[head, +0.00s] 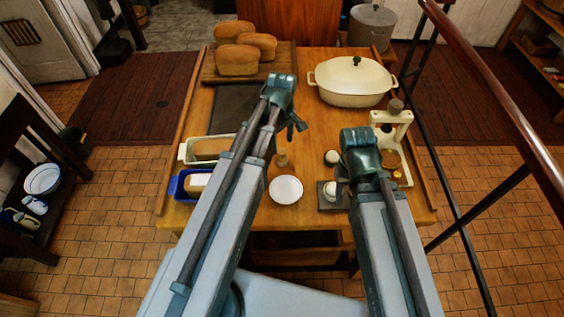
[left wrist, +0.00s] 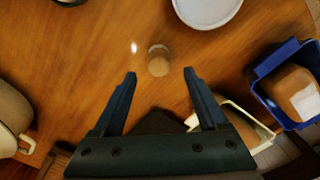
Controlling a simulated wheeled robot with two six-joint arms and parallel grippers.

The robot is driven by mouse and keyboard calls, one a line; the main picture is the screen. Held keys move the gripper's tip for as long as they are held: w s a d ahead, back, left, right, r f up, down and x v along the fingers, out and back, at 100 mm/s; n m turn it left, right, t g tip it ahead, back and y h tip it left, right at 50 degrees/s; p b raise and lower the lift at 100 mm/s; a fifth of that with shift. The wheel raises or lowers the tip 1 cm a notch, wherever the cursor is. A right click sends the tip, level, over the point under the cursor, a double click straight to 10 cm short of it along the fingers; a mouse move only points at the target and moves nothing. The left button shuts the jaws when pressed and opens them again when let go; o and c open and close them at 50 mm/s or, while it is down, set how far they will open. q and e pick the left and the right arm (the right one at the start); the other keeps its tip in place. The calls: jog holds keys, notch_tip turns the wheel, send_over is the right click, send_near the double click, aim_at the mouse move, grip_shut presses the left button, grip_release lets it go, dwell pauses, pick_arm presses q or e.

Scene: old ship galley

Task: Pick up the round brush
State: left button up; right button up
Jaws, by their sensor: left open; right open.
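The small brown upright cylinder that I take for the round brush (head: 281,158) stands on the wooden table, just behind a white saucer. In the left wrist view the brush (left wrist: 158,62) shows from above as a round tan top, just beyond and between the fingertips. My left gripper (head: 296,124) is open and empty, with a finger visible above the table behind the brush; it also shows in the left wrist view (left wrist: 159,74). My right gripper (head: 358,150) is over the table's right side, its fingers mostly hidden by its own body.
The white saucer (head: 286,190) lies close in front of the brush. A blue loaf tin (head: 176,187) and a cream loaf tin (head: 184,152) stand left. A cream lidded pot (head: 352,82) and a cream stand (head: 403,125) are right. Loaves (head: 238,60) sit on a board at the back.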

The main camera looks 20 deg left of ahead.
aim_at(282, 151)
pick_arm(q)
notch_tip(282, 151, down, 5)
jog(key=b, duration=0.5)
jog(key=shift+f, duration=0.15)
pick_arm(e)
notch_tip(282, 151, down, 5)
jog(key=shift+f, duration=0.2)
jog(key=shift+r, duration=0.1)
pick_arm(q)
grip_shut()
